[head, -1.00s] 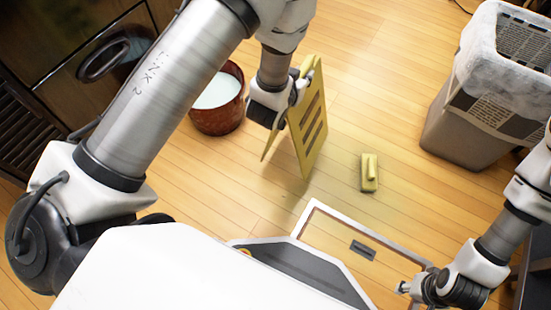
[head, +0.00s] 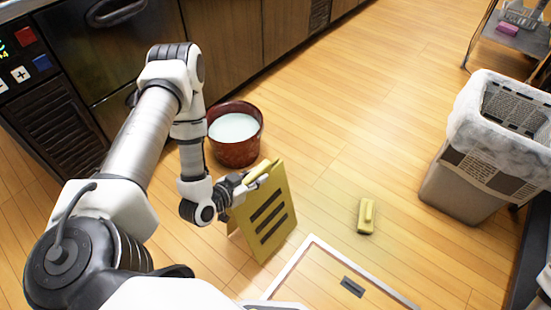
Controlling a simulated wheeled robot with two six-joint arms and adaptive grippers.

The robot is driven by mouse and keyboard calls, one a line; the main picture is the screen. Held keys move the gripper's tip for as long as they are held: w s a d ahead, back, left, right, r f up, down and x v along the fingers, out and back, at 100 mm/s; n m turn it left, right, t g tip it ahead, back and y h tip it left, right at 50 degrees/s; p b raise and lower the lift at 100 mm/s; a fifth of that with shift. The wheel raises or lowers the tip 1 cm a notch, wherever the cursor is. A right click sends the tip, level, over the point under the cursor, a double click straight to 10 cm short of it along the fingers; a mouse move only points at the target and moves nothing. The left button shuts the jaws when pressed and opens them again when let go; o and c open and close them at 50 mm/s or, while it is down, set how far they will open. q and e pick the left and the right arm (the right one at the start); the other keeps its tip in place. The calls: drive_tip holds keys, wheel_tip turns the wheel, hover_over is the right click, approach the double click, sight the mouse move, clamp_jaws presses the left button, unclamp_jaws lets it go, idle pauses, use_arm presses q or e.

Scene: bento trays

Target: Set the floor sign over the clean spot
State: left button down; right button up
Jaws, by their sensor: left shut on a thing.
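The yellow floor sign (head: 278,232) with dark bars on its face stands folded open beside the bucket, tilted in the view. My left gripper (head: 260,181) is shut on the sign at its top edge. I cannot tell whether its feet touch the floor. No clean spot stands out clearly on the wooden floor; the boards around the sign look slightly dull. A yellow brush-like block (head: 366,218) with a raised grip lies on the floor to the right of the sign. My right gripper is out of view.
A red-brown bucket (head: 237,150) of whitish liquid stands behind the sign. A lined bin (head: 462,195) is at right, a cart (head: 510,40) at top right, cabinets (head: 225,45) along the back. A white-edged rectangular frame (head: 290,268) is at the bottom. The middle floor is open.

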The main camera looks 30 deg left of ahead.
use_arm(q)
drive_tip(key=shift+s+a+r+n+y+p, duration=0.6)
drive_tip(key=shift+s+a+r+n+y, duration=0.65)
drive_tip(key=shift+s+a, duration=1.7)
drive_tip(key=w+d+f+m+h+b, duration=0.15)
drive_tip(key=d+b, duration=0.35)
drive_tip(key=d, duration=1)
drive_tip(key=b, duration=1)
approach(278, 161)
drive_tip(key=w, duration=0.7)
drive_tip(key=shift+w+d+f, duration=0.2)
drive_tip(key=shift+d+f, duration=0.1)
drive_tip(key=shift+d, duration=0.1)
drive_tip(key=shift+w+a+b, duration=0.3)
drive_tip(key=shift+w+b, duration=0.1)
drive_tip(key=shift+w, duration=0.05)
drive_tip(key=shift+f+b, duration=1.4)
drive_tip(key=shift+f, duration=0.35)
